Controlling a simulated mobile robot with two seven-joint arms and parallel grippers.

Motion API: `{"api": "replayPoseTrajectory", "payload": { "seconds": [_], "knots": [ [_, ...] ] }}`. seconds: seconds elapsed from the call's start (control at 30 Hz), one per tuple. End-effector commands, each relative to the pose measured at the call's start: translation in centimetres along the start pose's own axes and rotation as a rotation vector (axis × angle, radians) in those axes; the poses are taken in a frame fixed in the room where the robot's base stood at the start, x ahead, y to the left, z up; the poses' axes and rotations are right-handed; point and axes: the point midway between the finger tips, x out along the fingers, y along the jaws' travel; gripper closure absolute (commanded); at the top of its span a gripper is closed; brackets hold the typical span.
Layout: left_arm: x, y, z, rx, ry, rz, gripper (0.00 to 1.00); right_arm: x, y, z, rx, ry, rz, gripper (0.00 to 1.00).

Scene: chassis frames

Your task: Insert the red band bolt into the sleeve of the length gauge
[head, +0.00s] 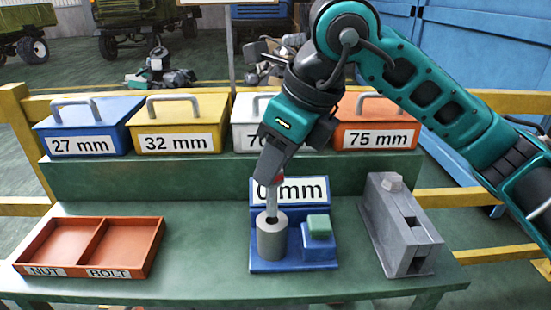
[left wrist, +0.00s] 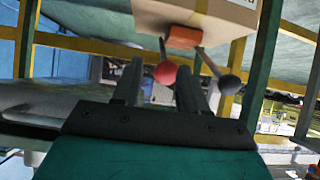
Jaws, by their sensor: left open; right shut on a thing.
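The length gauge (head: 292,262) is a blue block with a display reading "0 mm", partly covered by my gripper, and a green button (head: 318,227). Its sleeve (head: 271,241) is a grey upright cylinder with a dark hole on top. My right gripper (head: 277,172) is shut on the red band bolt (head: 272,203), just above the sleeve. A bit of red shows at the fingertips. The bolt hangs nearly upright, its lower end at the sleeve's hole; how deep it sits I cannot tell. My left gripper (left wrist: 160,85) is open and empty, seen only in the left wrist view.
A red tray (head: 133,250) marked NUT and BOLT looks empty at left. A grey slotted block (head: 402,232) stands at right. Lidded boxes, including blue 27 mm (head: 85,125), yellow 32 mm (head: 178,122) and orange 75 mm (head: 375,122), line the rear shelf.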

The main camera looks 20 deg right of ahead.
Motion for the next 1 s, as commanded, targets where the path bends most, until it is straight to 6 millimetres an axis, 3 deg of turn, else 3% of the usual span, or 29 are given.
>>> {"api": "replayPoseTrajectory", "payload": {
  "seconds": [0.4,1.0],
  "knots": [
    [-0.1,0.3,-0.4,0.002,0.001,0.01,0.57,0.4,0.0,-0.1,0.0,-0.002,0.0,1.0],
    [0.7,0.4,1.0,0.0,-0.003,0.012,0.57,1.8,0.0,-0.7,0.0,-0.001,-0.001,1.0]
  ]
}}
